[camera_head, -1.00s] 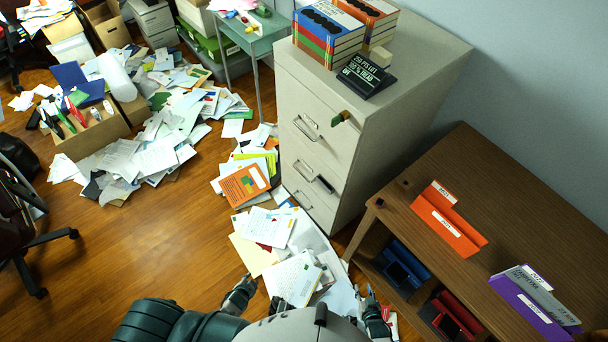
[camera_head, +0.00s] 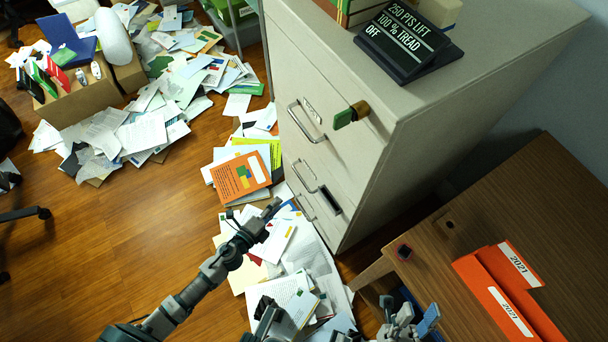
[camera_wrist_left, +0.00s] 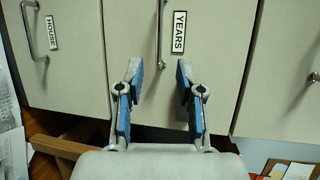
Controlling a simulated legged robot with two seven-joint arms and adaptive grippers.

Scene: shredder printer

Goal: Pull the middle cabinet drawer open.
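The light grey filing cabinet (camera_head: 345,160) stands right of centre in the head view, its drawers shut. The middle drawer's handle (camera_head: 305,178) is a metal bar. In the left wrist view, a vertical bar handle (camera_wrist_left: 160,35) beside a "YEARS" label lies ahead of the gap between my fingers. My left gripper (camera_head: 255,212) is open and empty, in front of the cabinet and apart from the handle. Its two blue-padded fingers (camera_wrist_left: 158,88) show in the wrist view. My right gripper (camera_head: 408,312) is at the lower right edge, open and empty, near the wooden table.
A black sign (camera_head: 408,42) stands on the cabinet. Papers (camera_head: 300,270) cover the floor below my left gripper. A wooden table (camera_head: 500,210) with orange folders (camera_head: 505,290) is at right.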

